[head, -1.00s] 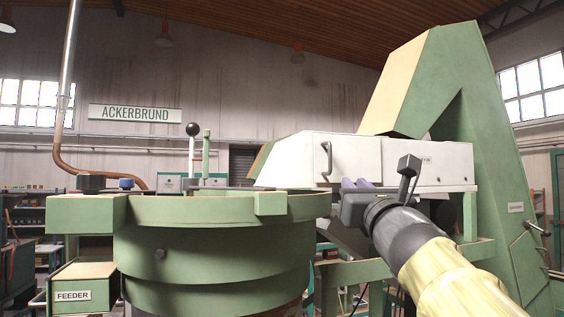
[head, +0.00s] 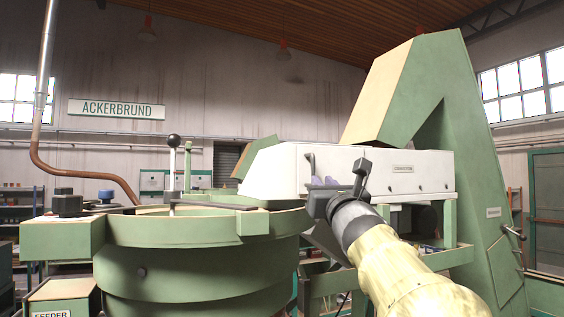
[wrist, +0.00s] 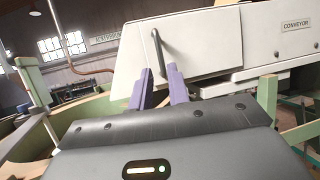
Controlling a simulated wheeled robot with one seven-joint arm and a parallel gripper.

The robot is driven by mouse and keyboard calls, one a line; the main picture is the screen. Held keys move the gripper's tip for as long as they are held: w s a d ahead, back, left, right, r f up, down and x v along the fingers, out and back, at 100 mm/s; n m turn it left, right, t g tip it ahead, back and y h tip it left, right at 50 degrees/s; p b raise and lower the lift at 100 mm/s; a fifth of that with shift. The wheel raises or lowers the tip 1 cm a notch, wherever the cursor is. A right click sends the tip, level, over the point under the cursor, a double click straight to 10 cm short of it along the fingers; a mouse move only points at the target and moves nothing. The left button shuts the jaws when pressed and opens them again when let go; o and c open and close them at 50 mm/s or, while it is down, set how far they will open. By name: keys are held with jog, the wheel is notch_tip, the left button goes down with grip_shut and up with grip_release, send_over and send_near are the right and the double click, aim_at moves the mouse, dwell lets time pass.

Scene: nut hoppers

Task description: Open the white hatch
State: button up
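My gripper (head: 322,182) is just below and right of the handle in the head view. In the wrist view its two purple fingers (wrist: 160,70) are apart, with the handle's lower end seen between or just beyond their tips. I cannot tell whether they touch it. Nothing is held.
The round green feeder bowl (head: 200,260) stands to the left, below the hatch. A ball-topped lever (head: 173,150) rises behind its rim. The green conveyor tower (head: 465,150) is on the right. Green frame bars (wrist: 268,95) stand close to the right of my gripper.

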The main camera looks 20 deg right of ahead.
aim_at(314, 171)
jog(key=p+x, duration=0.4)
jog(key=x, duration=0.4)
jog(key=shift+w, duration=0.35)
grip_shut()
